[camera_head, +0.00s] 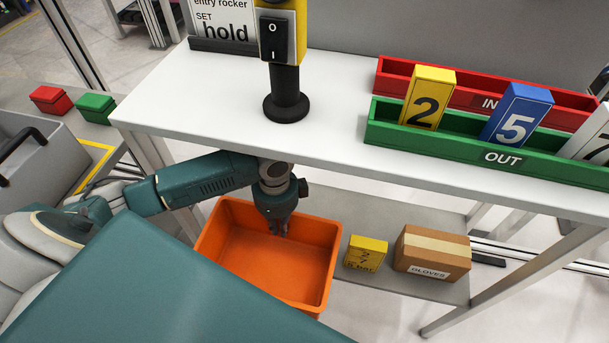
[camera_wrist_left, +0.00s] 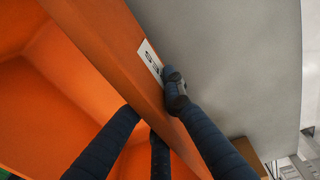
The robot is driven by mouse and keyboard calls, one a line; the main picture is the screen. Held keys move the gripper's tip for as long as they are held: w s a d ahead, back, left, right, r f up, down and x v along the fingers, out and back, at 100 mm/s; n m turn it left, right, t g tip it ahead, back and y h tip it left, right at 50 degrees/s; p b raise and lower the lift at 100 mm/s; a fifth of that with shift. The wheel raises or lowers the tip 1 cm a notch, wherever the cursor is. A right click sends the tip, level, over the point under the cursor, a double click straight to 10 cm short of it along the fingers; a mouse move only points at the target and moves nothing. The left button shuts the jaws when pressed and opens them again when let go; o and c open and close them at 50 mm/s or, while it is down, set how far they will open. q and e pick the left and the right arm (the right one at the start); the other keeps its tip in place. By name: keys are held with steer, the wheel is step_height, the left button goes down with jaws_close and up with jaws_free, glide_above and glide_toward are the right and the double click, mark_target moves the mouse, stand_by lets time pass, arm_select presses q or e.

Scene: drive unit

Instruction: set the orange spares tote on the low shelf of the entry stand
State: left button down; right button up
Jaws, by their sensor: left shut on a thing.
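The orange tote (camera_head: 318,262) is open-topped and looks empty in the head view. My left gripper (camera_head: 279,230) points down onto its far wall and is shut on that wall. In the left wrist view the fingers straddle the tote's wall (camera_wrist_left: 118,48), with one dark finger against the outside near a white label. The low shelf (camera_head: 375,213) is a grey board under the white top of the entry stand (camera_head: 215,95). The tote overlaps the left part of this shelf; I cannot tell whether it rests on it. My right gripper is not in view.
A yellow box (camera_head: 366,252) and a cardboard gloves box (camera_head: 432,252) stand on the low shelf, just right of the tote. Above are a switch post (camera_head: 287,105), a red tray (camera_head: 393,71) and a green tray (camera_head: 400,134) with number blocks. Bare shelf shows behind the boxes.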

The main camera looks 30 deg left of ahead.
arm_select(q)
steer(key=w+a+b, duration=0.1)
steer(key=w, duration=0.4)
steer(key=w+a+f+b, duration=0.1)
steer(key=w+b, duration=0.1)
steer(key=w, duration=0.4)
steer(key=w+a+f+b, duration=0.1)
steer(key=w+a+b, duration=0.1)
steer(key=w, duration=0.4)
steer(key=shift+w+f, duration=0.1)
steer(key=shift+f+b, duration=0.35)
steer(key=shift+f, duration=0.15)
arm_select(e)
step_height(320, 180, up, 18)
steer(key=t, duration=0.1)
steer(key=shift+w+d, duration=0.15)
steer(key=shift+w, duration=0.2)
arm_select(q)
steer(key=c, duration=2.2)
jaws_free()
steer(key=shift+f, duration=0.2)
steer(key=o, duration=0.3)
steer(key=shift+o, duration=0.2)
